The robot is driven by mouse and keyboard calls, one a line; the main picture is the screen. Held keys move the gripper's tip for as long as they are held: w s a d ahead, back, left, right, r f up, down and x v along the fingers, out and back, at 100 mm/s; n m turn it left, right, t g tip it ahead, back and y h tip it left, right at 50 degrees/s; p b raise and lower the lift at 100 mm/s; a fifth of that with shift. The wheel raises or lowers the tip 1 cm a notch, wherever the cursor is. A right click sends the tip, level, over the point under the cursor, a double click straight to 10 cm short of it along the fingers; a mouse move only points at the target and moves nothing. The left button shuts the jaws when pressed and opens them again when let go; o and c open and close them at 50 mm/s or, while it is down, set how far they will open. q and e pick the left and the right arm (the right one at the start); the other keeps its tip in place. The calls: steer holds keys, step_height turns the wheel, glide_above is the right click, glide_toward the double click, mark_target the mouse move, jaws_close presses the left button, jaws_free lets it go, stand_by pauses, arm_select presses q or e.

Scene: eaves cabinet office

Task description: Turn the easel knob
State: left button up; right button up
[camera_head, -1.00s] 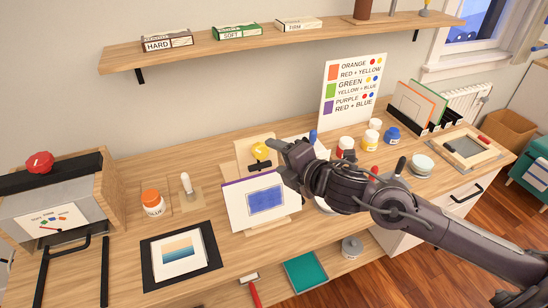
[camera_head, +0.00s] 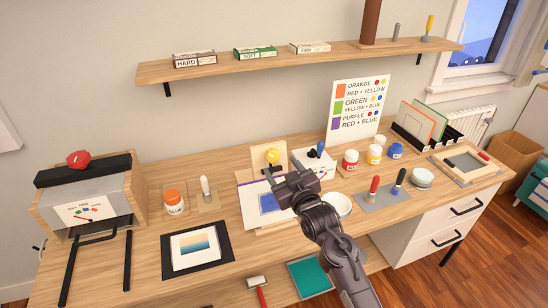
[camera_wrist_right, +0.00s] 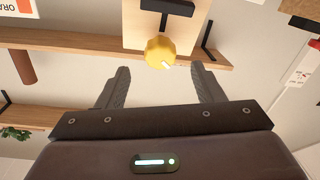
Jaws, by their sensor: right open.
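The yellow easel knob (camera_head: 272,156) sits high on the wooden easel on the desk, above a purple-edged board with a blue rectangle (camera_head: 268,202). My right gripper (camera_head: 283,171) is open and empty, just in front of the easel, below and to the right of the knob in the head view. In the right wrist view the knob (camera_wrist_right: 160,52) shows beyond the fingertips, roughly centred between the two fingers (camera_wrist_right: 160,70), with a white mark on it. No contact shows. The gripper hides part of the board. My left gripper is not in view.
A white box with a blue-topped lever (camera_head: 318,158) stands close right of the gripper. Paint jars (camera_head: 351,160) and a tool mat (camera_head: 383,201) are farther right. A shelf (camera_head: 300,58) runs above.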

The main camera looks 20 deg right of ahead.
mark_target(274, 158)
steer(key=w, duration=0.3)
steer(key=w+p, duration=0.1)
steer(key=shift+w+a, duration=0.2)
steer(key=shift+a, duration=0.05)
steer(key=shift+w+a, duration=0.1)
steer(key=shift+w, duration=0.75)
steer(key=c, duration=1)
steer(key=shift+n, duration=0.4)
